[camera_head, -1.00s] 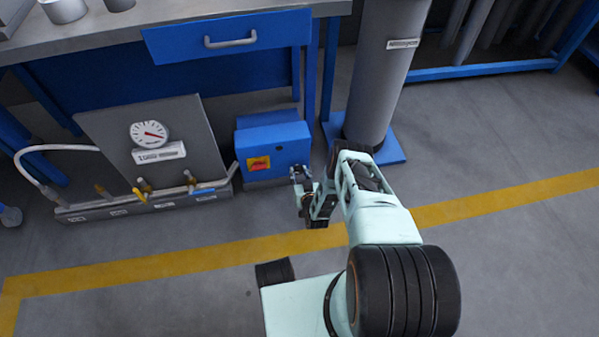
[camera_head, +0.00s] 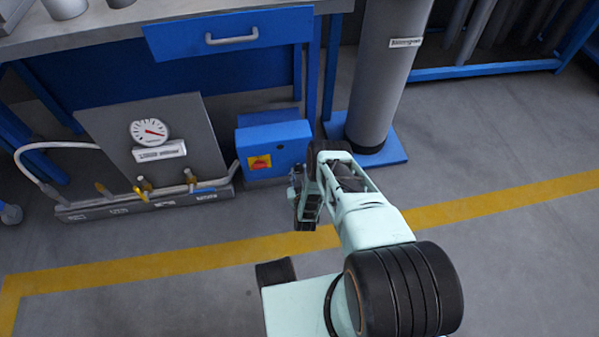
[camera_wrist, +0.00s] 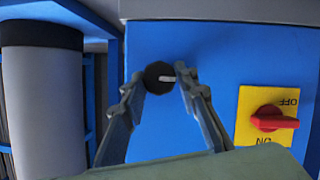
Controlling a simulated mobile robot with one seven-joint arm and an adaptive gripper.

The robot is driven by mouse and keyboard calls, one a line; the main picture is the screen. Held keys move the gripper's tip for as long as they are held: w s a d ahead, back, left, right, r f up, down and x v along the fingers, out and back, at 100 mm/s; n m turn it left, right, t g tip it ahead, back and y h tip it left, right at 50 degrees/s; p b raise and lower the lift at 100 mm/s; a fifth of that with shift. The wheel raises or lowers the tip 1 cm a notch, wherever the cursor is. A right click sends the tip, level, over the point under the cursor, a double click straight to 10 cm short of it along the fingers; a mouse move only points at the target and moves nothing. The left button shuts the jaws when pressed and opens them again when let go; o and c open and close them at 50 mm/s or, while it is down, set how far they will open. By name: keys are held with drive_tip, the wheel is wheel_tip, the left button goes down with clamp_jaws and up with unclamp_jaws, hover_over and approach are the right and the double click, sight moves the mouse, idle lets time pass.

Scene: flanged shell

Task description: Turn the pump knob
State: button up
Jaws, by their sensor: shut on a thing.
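The blue pump box (camera_head: 273,140) stands on the floor under the bench and fills much of the wrist view (camera_wrist: 215,60). A round black knob (camera_wrist: 153,84) with a pale pointer mark sits on its face. My gripper (camera_wrist: 159,84) has one finger on each side of this knob and is shut on it; the pointer lies roughly level, toward the right finger. In the head view my gripper (camera_head: 295,180) is at the box's right side, and the knob is hidden there. A red rotary switch (camera_wrist: 273,118) on a yellow ON/OFF plate (camera_wrist: 250,128) is to the right, apart from the fingers.
A grey gauge panel (camera_head: 195,130) with valves and a hose stands left of the box. A grey column (camera_head: 378,90) on a blue base (camera_head: 395,155) stands close on the right. The bench drawer (camera_head: 231,37) overhangs behind. The floor in front is clear.

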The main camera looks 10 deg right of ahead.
drive_tip(key=shift+w, duration=0.15)
drive_tip(key=o, duration=1.1)
drive_tip(key=shift+r, duration=0.15)
wheel_tip(320, 180, up, 10)
drive_tip(key=shift+f, duration=0.1)
